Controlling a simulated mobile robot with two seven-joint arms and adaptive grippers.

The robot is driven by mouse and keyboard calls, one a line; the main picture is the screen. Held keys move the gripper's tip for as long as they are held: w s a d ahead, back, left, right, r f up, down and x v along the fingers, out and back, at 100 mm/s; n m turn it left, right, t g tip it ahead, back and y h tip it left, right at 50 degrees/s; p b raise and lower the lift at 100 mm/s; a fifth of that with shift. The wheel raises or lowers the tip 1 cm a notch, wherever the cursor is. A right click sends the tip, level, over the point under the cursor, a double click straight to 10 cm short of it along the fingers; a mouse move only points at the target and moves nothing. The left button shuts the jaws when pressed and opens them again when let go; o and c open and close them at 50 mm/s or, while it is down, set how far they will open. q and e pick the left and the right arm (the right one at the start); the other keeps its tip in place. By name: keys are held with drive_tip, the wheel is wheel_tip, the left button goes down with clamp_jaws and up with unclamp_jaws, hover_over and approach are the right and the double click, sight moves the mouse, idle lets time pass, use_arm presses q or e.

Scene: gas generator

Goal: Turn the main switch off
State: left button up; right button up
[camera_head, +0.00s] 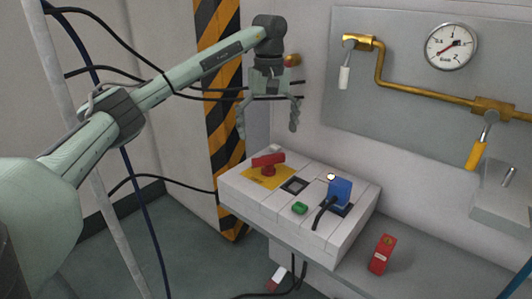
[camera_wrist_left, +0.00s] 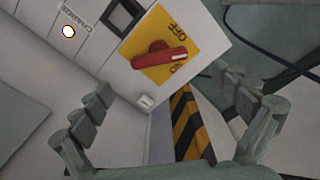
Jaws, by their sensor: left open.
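The main switch is a red rotary handle (camera_head: 268,160) on a yellow plate (camera_head: 262,177) at the left end of the white control box (camera_head: 310,232). In the left wrist view the red handle (camera_wrist_left: 160,58) lies across the plate, which reads OFF and ON. One end of the handle is close to the ON lettering. My left gripper (camera_head: 268,126) is open and empty, pointing down above the switch and apart from it. Its spread fingers also show in the left wrist view (camera_wrist_left: 160,105), with the switch beyond them. My right gripper is not in view.
On the box are a green button (camera_head: 299,208), a blue plug (camera_head: 340,191) with a black cable, and a lit lamp (camera_head: 331,177). A striped post (camera_head: 218,100) stands left of the box. A brass pipe (camera_head: 379,65) and gauge (camera_head: 451,46) are on the wall.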

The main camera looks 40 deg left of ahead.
sight(269, 156)
use_arm(q)
wheel_tip(269, 156, down, 7)
drive_tip(key=shift+r, duration=0.2)
drive_tip(key=c, duration=1.7)
drive_tip(key=shift+d, duration=0.15)
